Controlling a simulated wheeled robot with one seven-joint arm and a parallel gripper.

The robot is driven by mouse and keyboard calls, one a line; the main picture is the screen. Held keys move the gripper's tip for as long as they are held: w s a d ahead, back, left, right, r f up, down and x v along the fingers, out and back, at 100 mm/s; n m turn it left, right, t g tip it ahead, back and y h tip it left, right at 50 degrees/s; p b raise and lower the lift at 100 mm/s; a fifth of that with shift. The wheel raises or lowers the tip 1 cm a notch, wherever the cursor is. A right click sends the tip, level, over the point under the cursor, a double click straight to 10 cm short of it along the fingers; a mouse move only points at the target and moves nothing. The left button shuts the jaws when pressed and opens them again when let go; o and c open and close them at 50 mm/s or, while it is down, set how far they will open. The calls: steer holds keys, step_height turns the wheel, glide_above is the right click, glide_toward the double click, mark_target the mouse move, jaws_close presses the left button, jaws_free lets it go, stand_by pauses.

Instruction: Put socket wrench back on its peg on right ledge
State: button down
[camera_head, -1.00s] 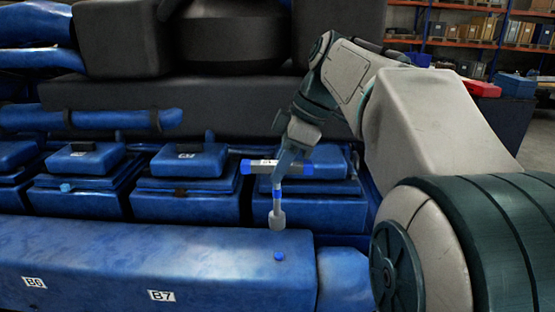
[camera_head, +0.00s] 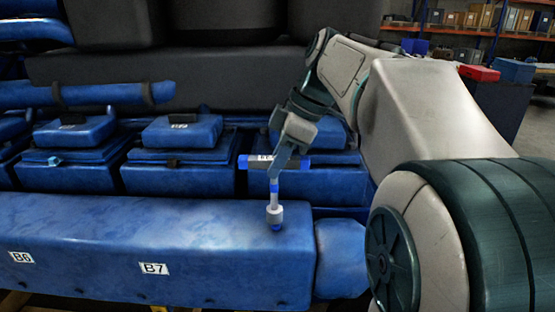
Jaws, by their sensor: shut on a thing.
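My gripper (camera_head: 277,170) is shut on the socket wrench, which has a dark crossbar handle (camera_head: 255,162) with blue ends. The wrench hangs upright, its shaft pointing down to a grey socket (camera_head: 274,213). A small blue peg (camera_head: 277,227) stands on top of the blue ledge (camera_head: 200,225), near its right end. The socket is right over the peg in the picture and hides its upper part. I cannot tell whether the socket is around the peg or just above or behind it. The gripper's fingertips are small and partly merge with the handle.
Blue engine covers (camera_head: 175,170) stand in a row behind the ledge, close to the wrench. Labels B6 (camera_head: 21,257) and B7 (camera_head: 154,268) are on the ledge's front. A rounded blue part (camera_head: 342,257) adjoins its right end. Shelves (camera_head: 470,30) stand far back.

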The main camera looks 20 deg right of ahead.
steer(key=shift+d, duration=0.1)
steer(key=shift+f, duration=0.1)
stand_by(0.4)
steer(key=shift+f+b, duration=1.1)
steer(key=shift+f, duration=0.05)
steer(key=c, duration=0.7)
jaws_free()
steer(key=shift+r, duration=0.1)
step_height(320, 180, up, 9)
steer(key=p, duration=0.7)
